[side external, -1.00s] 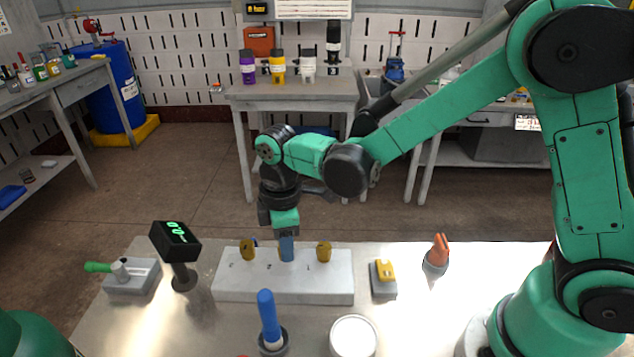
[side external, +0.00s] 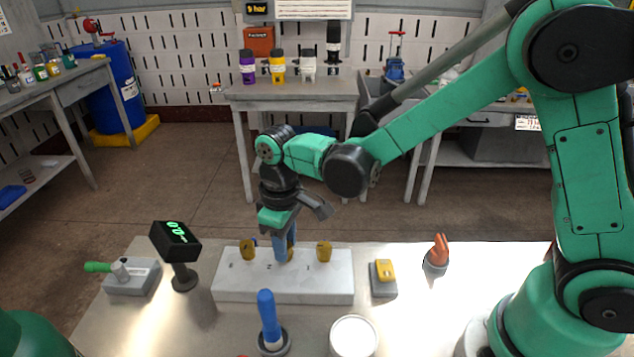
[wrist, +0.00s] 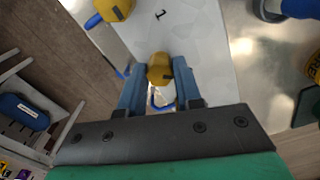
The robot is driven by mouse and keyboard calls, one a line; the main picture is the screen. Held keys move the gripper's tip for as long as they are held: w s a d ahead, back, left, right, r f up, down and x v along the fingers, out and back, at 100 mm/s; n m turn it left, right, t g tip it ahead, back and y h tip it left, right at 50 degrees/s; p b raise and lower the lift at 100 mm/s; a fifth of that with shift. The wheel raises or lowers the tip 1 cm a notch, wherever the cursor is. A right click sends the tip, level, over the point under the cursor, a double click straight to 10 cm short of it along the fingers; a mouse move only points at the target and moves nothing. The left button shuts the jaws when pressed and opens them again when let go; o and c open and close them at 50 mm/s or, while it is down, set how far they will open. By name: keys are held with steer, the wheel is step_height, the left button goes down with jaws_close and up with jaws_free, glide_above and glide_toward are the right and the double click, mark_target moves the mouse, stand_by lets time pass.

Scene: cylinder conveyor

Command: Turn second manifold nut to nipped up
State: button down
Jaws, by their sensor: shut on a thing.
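A pale manifold block (side external: 285,287) lies on the bench with three yellow-brown nuts along its top. The second nut (wrist: 160,68) is the middle one, by the mark 2. My gripper (side external: 284,252) points down over it, its blue fingers on either side of the nut and shut on it. In the side view the fingers hide most of this nut. The nut on the right (side external: 324,250), by the mark 1, also shows at the top left of the wrist view (wrist: 115,8). The third nut (side external: 248,249) stands on the left. Both are clear of my fingers.
A display on a post (side external: 175,240) shows green digits left of the block. A green-handled tool (side external: 120,271) sits further left. A blue-handled thing (side external: 269,315) and a round white-topped container (side external: 354,337) stand in front. A yellow-topped block (side external: 384,277) and an orange tool (side external: 438,252) are right.

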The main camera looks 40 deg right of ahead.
steer(key=m, duration=0.5)
steer(key=shift+m, duration=0.3)
steer(key=m, duration=0.4)
steer(key=shift+m, duration=0.4)
steer(key=c, duration=0.6)
jaws_free()
steer(key=shift+r, duration=2.85)
